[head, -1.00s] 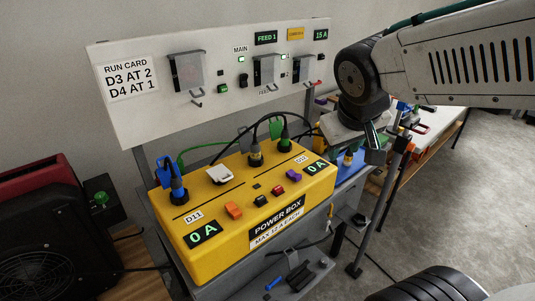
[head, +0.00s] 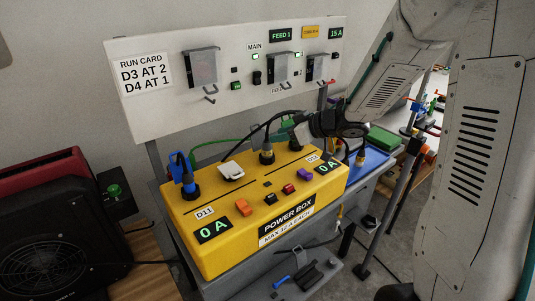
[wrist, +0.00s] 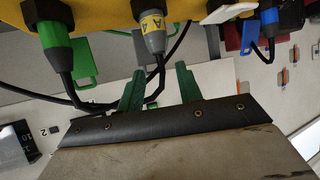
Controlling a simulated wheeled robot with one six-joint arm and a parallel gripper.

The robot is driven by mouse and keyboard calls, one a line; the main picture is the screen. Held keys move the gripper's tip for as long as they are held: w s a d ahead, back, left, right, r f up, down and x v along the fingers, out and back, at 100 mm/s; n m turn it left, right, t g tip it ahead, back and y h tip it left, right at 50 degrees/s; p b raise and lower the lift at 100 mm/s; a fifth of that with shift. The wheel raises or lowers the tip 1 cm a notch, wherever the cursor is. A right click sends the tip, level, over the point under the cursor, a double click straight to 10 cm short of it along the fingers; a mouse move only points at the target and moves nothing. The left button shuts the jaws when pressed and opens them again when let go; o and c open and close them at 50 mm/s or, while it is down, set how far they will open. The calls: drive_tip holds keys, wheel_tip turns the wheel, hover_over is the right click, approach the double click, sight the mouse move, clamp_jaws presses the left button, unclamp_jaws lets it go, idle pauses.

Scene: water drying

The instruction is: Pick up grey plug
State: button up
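The grey plug (head: 267,156) stands upright in the back middle of the yellow power box (head: 207,263), its black cable rising from the top. In the wrist view the grey plug (wrist: 151,38) carries a yellow label, and its cable runs down between my fingers. My gripper (wrist: 160,72) is open, with one green finger on each side of that cable and nothing clamped. In the head view my gripper (head: 296,126) is at the box's back right, just right of the grey plug. I cannot tell how far the fingertips are from the plug body.
A green plug (wrist: 54,45) with a green tag stands close beside the grey one. A white flap (head: 231,171) and a blue plug (head: 187,181) are farther left. The run-card panel (head: 145,107) rises behind, and loose cables loop near my fingers.

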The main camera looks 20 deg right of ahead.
sight(267, 140)
drive_tip(key=x, duration=0.5)
drive_tip(key=shift+w+a+r, duration=0.15)
drive_tip(key=shift+w+a, duration=0.1)
drive_tip(key=shift+w, duration=0.1)
clamp_jaws()
